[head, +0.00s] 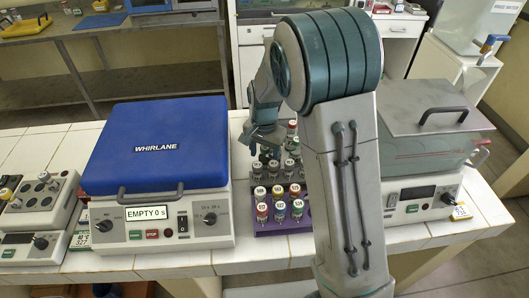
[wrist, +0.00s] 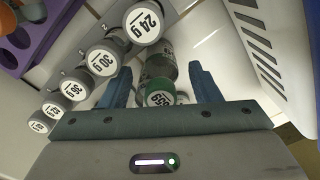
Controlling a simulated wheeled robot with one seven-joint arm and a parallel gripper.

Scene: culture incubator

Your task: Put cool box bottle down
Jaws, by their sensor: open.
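A small bottle with a green cap and a white label (wrist: 160,97) is between the two blue fingers of my gripper (wrist: 160,70) in the wrist view. The fingers are spread, with a visible gap on each side of the bottle. Its body points away from the camera; whether its base rests on a surface is hard to tell. In the head view my gripper (head: 264,142) is low over the bench behind the bottle rack, partly hidden by my arm. I cannot clearly pick out the green-capped bottle there.
Grey bottles with weight labels (wrist: 143,22) stand in a row close left of my gripper. A purple rack (head: 262,229) holds several coloured-cap bottles. A blue-lidded machine (head: 155,145) stands left, a grey-lidded bath (head: 430,147) right. A white slotted panel (wrist: 262,40) is at the right.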

